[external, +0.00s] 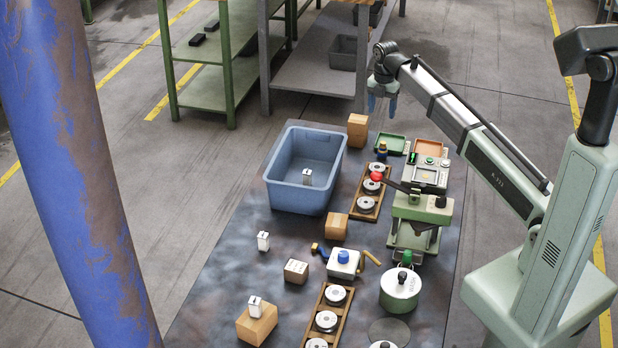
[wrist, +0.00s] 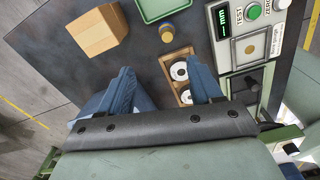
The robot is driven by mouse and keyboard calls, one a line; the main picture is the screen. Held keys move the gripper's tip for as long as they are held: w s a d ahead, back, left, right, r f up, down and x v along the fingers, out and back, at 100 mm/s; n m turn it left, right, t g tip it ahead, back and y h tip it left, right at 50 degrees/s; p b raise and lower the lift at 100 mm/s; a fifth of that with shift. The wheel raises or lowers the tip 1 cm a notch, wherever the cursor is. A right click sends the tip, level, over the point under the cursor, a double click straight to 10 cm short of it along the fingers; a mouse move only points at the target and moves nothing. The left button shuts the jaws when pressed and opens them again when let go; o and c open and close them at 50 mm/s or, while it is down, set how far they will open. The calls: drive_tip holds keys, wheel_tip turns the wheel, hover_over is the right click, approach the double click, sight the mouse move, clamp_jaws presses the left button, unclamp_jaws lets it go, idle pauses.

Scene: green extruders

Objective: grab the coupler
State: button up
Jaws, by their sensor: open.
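No part is clearly marked as the coupler. A small yellow-brown and dark blue cylindrical piece (external: 382,150) may be it; it stands at the far end of the table beside a green tray. In the wrist view this piece (wrist: 167,33) is ahead of the fingertips, near the top middle. My gripper (external: 382,105) is open and empty, raised above the far end of the table. Its two blue fingers (wrist: 163,75) are spread wide in the wrist view, with nothing between them in their grasp.
A wooden holder with metal discs (external: 367,209) lies near the piece. A green tray (external: 390,143), a cardboard box (external: 357,130), a blue bin (external: 302,205) and a green press with a red-knobbed lever (external: 420,215) stand around. More boxes and parts lie nearer the front.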

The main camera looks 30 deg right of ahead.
sight(382, 143)
drive_tip(key=f+m, duration=0.1)
drive_tip(key=f, duration=0.2)
drive_tip(key=f+m, duration=0.1)
drive_tip(key=f, duration=0.1)
drive_tip(key=s+f+m, duration=0.1)
drive_tip(key=f, duration=0.2)
drive_tip(key=shift+f+m, duration=0.35)
drive_tip(key=shift+m, duration=0.05)
drive_tip(key=shift+s+d+f, duration=0.1)
drive_tip(key=shift+f, duration=1.25)
drive_tip(key=shift+d+f, duration=0.1)
drive_tip(key=shift+f, duration=1.2)
clamp_jaws()
